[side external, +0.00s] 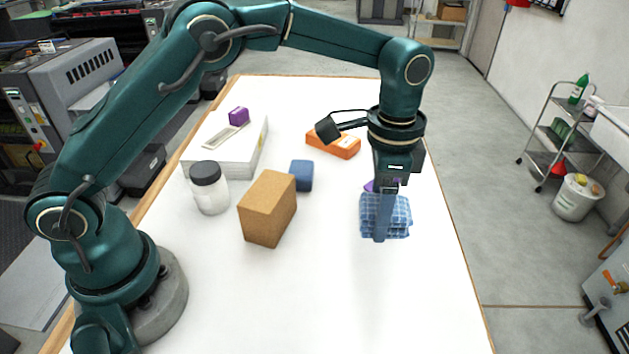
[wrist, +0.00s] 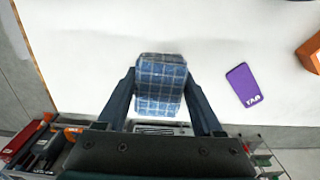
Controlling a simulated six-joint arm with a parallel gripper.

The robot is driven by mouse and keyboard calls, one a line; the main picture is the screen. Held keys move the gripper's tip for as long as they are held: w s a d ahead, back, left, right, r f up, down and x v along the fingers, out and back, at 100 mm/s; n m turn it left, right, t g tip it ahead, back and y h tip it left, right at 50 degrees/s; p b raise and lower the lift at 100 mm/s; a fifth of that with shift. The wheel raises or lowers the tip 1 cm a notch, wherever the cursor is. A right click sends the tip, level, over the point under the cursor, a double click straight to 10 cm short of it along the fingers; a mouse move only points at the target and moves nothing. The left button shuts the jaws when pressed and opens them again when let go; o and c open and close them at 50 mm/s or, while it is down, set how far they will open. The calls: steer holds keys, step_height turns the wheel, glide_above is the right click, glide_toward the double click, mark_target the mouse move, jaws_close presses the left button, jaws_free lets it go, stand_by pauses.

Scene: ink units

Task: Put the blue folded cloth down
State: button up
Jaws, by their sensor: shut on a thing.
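The blue folded cloth (side external: 401,216), with a pale check pattern, is at the right part of the white table in the side view. My gripper (side external: 383,238) points straight down and is shut on it. One finger crosses the near face of the cloth. In the wrist view the cloth (wrist: 160,85) sits between the two fingers of my gripper (wrist: 160,74). I cannot tell whether its underside touches the table or hangs just above it.
A purple flat item (wrist: 243,85) lies close by, mostly hidden in the side view. An orange box (side external: 333,144), a blue block (side external: 302,176), a brown box (side external: 267,208), a jar (side external: 209,188) and a white box (side external: 226,150) stand left. The table's front (side external: 340,300) is clear.

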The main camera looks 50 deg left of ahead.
mark_target(395, 213)
steer(key=d+f, duration=0.1)
steer(key=d, duration=0.1)
steer(key=shift+d+f, duration=0.3)
steer(key=shift+f, duration=2)
steer(key=o, duration=1.3)
steer(key=shift+f, duration=0.15)
steer(key=shift+o, duration=0.2)
